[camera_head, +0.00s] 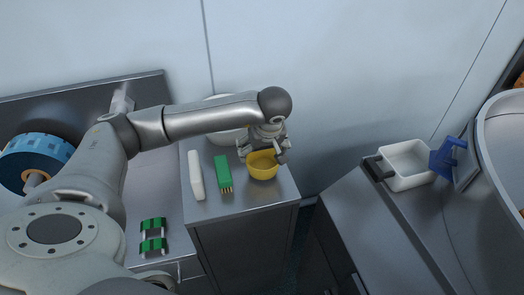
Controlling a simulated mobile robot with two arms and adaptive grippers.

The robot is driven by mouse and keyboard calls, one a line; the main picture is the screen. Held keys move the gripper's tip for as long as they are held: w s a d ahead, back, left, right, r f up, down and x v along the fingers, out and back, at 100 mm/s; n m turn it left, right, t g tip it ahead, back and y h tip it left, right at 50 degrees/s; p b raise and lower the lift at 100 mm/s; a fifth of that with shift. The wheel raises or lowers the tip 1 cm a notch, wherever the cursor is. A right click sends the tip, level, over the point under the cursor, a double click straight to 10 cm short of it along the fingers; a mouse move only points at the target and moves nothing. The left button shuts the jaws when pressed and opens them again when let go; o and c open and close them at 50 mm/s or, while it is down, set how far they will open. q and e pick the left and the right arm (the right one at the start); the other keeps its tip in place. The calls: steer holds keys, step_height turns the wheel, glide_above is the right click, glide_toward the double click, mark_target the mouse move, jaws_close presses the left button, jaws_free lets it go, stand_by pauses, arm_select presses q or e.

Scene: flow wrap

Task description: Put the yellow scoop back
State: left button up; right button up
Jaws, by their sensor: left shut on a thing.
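The yellow scoop (263,168) is at the right side of the small steel cabinet top (232,205), near its edge. My left gripper (265,151) reaches in from above and is shut on the scoop at its back rim. I cannot tell whether the scoop rests on the surface or is held just above it. My right gripper is not in view.
A white block (196,175) and a green brush (223,173) lie left of the scoop. A white bowl (225,135) stands behind, partly hidden by my arm. At right, a white tray (406,164) and a blue object (448,155) sit beyond a gap.

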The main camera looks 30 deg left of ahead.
arm_select(q)
steer(key=shift+f, duration=0.8)
steer(key=shift+f, duration=0.2)
steer(key=o, duration=1)
steer(key=shift+r, duration=0.1)
steer(key=shift+r, duration=0.1)
steer(key=shift+r, duration=0.2)
steer(key=v, duration=1.1)
steer(key=shift+s+d+r, duration=0.1)
steer(key=shift+s+r, duration=0.05)
steer(key=shift+r, duration=0.2)
